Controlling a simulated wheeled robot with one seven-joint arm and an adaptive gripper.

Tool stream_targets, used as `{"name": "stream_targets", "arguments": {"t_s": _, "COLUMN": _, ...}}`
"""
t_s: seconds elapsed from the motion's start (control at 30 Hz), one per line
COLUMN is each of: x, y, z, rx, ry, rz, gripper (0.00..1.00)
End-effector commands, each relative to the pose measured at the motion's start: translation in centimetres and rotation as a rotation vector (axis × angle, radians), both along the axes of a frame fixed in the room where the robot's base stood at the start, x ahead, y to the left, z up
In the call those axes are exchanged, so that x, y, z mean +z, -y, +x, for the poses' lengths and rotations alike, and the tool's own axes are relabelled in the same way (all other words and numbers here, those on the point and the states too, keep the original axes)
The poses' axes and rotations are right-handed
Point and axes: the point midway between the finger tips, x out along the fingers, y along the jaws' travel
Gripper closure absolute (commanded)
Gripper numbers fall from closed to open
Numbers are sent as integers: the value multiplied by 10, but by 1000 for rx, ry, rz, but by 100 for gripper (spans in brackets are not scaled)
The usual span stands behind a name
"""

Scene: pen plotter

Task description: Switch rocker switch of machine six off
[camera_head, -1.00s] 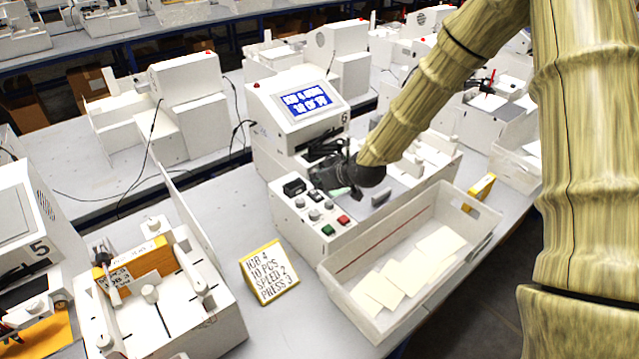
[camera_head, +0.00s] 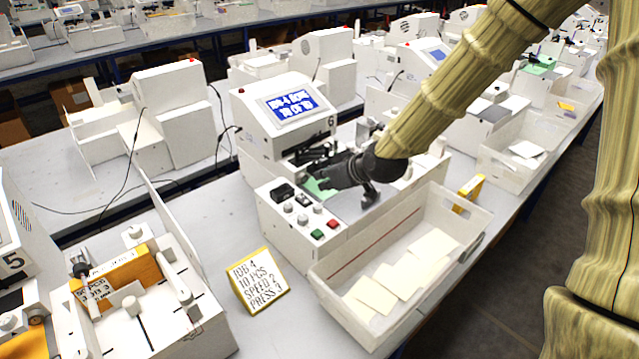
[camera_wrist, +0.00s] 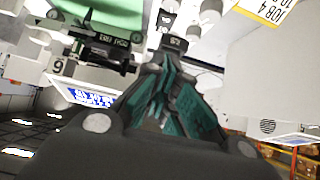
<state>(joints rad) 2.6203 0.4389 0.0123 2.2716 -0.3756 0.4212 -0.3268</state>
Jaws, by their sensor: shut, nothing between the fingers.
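Machine six (camera_head: 290,142) is white, with a lit blue screen (camera_head: 291,104) and a "6" beside it. Its black rocker switch (camera_head: 282,193) sits at the back left corner of the front panel, near grey knobs (camera_head: 303,200). My gripper (camera_head: 314,183) is shut and empty, low over the machine, right of the switch and apart from it in the head view. In the wrist view the fingertips (camera_wrist: 171,64) point at a small black block with pale marks, likely the switch (camera_wrist: 172,43). Contact there cannot be told. The switch's tilt is too small to read.
A green button (camera_head: 317,234) and a red button (camera_head: 332,224) sit on the same panel. A white bin (camera_head: 335,295) with cards stands in front. A yellow-framed job sign (camera_head: 262,281) stands left of it. Machine five (camera_head: 13,262) is at far left.

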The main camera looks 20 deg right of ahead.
Motion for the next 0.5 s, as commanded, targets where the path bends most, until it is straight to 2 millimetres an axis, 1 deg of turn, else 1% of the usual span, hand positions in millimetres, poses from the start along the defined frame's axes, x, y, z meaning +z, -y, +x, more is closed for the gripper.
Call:
{"name": "stream_targets", "arguments": {"t_s": 0.2, "x": 5, "y": 2, "z": -7, "rx": 1, "ry": -1, "rz": 0, "gripper": 100}}
{"name": "stream_targets", "arguments": {"t_s": 0.5, "x": 5, "y": 2, "z": -8, "rx": 1, "ry": -1, "rz": 0, "gripper": 100}}
